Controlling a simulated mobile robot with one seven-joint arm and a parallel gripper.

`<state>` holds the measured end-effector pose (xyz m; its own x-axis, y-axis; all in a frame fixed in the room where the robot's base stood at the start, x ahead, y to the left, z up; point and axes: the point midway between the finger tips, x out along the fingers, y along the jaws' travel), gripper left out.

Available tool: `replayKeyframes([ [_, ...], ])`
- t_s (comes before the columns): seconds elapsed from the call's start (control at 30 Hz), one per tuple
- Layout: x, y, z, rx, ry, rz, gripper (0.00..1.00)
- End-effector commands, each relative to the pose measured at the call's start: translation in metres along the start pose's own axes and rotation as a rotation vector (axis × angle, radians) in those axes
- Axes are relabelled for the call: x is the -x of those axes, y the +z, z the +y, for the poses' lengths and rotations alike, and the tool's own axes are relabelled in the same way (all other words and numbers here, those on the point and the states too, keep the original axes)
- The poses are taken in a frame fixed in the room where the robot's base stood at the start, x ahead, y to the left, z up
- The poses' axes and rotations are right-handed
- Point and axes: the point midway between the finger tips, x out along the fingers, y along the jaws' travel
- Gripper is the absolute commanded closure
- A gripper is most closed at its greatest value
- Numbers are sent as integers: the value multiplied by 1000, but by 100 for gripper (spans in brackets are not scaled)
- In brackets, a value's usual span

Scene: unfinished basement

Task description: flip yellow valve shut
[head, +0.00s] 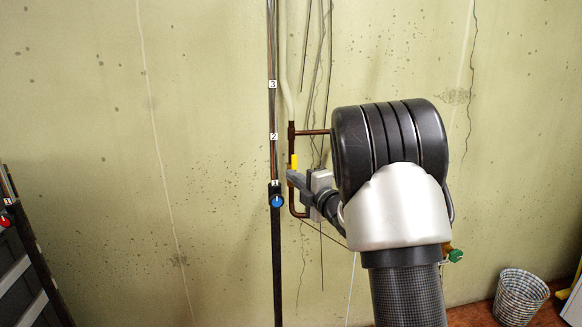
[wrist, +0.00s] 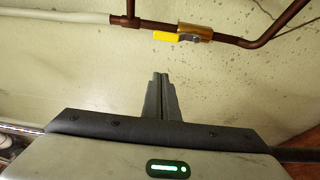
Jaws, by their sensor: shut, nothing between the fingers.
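The yellow valve handle (wrist: 167,36) shows in the wrist view, lying roughly along the copper pipe (wrist: 236,40) beside its brass valve body (wrist: 195,33). In the head view the yellow handle (head: 294,161) is a small upright piece by the pipe, just above my fingertips. My gripper (head: 291,176) points left there, with its fingers together. In the wrist view my gripper (wrist: 160,76) is shut and empty, its tips below the handle in the picture with a visible gap. My arm hides part of the pipework in the head view.
A vertical pole (head: 272,110) with number labels and a blue knob (head: 277,201) stands just left of my fingers. A green handle (head: 455,256) shows right of my arm. A wastebasket (head: 521,297) stands at lower right. Dark shelving (head: 30,265) is at far left.

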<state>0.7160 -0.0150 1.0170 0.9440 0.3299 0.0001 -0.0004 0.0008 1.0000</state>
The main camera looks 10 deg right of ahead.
Motion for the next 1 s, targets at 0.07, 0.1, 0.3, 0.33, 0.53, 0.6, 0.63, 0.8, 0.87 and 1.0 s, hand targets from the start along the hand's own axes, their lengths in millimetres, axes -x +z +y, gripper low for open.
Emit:
replayKeyframes([
  [0.07, -10, -1, -1, 1, 1, 3, 100],
  [0.1, -16, -2, -1, 1, 1, 3, 100],
  [0.3, -58, -1, -2, 1, 0, 3, 100],
  [0.33, -65, -1, -2, 1, 1, 4, 100],
  [0.53, -94, 9, -1, 1, 0, -4, 100],
  [0.6, -89, 19, -1, 0, 1, -4, 100],
  [0.63, -88, 22, -1, 0, 0, -3, 100],
  [0.8, -83, 35, 0, -1, 0, -1, 100],
  [0.87, -82, 37, 0, -1, 1, 0, 100],
  [1.0, -82, 38, 0, -1, 1, 0, 100],
])
